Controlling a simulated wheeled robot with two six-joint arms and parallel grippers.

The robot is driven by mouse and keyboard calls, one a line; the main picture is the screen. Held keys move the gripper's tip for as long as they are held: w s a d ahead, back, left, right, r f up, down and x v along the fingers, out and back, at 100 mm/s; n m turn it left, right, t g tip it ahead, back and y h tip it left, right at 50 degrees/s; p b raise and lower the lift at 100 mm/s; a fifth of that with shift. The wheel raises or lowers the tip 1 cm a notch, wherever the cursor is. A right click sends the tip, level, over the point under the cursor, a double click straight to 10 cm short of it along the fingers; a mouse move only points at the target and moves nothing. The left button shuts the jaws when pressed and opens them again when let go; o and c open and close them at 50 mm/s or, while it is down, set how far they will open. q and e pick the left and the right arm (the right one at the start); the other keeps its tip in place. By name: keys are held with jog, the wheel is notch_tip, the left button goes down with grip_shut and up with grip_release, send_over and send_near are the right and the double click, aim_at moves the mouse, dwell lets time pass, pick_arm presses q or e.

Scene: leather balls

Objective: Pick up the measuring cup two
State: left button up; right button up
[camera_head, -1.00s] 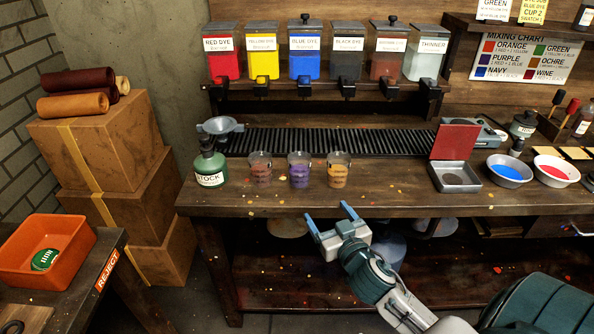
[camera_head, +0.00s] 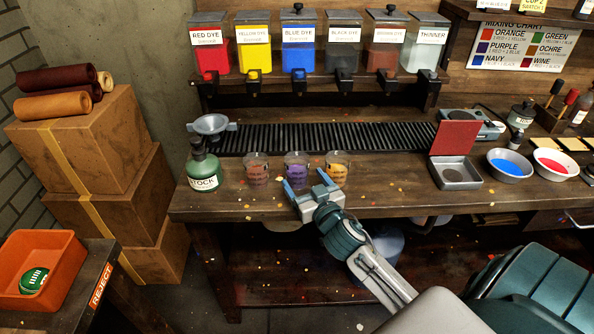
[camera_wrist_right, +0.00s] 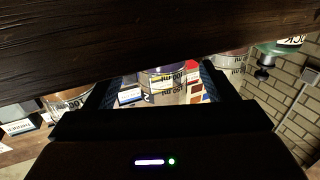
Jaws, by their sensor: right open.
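Three clear measuring cups stand in a row on the workbench. The left cup (camera_head: 256,170) holds reddish-brown contents, the middle cup (camera_head: 297,166) purple, the right cup (camera_head: 337,167) orange. My right gripper (camera_head: 307,183) is open and empty at the bench's front edge, just in front of the middle and right cups. In the right wrist view, upside down, the purple cup (camera_wrist_right: 163,82) shows between the two spread fingers, beyond them. The other cups show on either side. My left gripper is not in view.
A green stock bottle (camera_head: 203,168) stands left of the cups. Behind them runs a black roller conveyor (camera_head: 330,137). A grey tray (camera_head: 455,173) and dye bowls (camera_head: 509,168) are to the right. An orange reject bin (camera_head: 45,262) sits at lower left.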

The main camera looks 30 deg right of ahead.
aim_at(302, 177)
jog(key=w, duration=0.2)
jog(key=w+p, duration=0.1)
jog(key=shift+w+d+r, duration=0.15)
jog(key=shift+w+d, duration=0.05)
jog(key=shift+w, duration=0.4)
jog(key=shift+s, duration=0.1)
jog(key=c, duration=1.1)
jog(key=shift+c, duration=0.2)
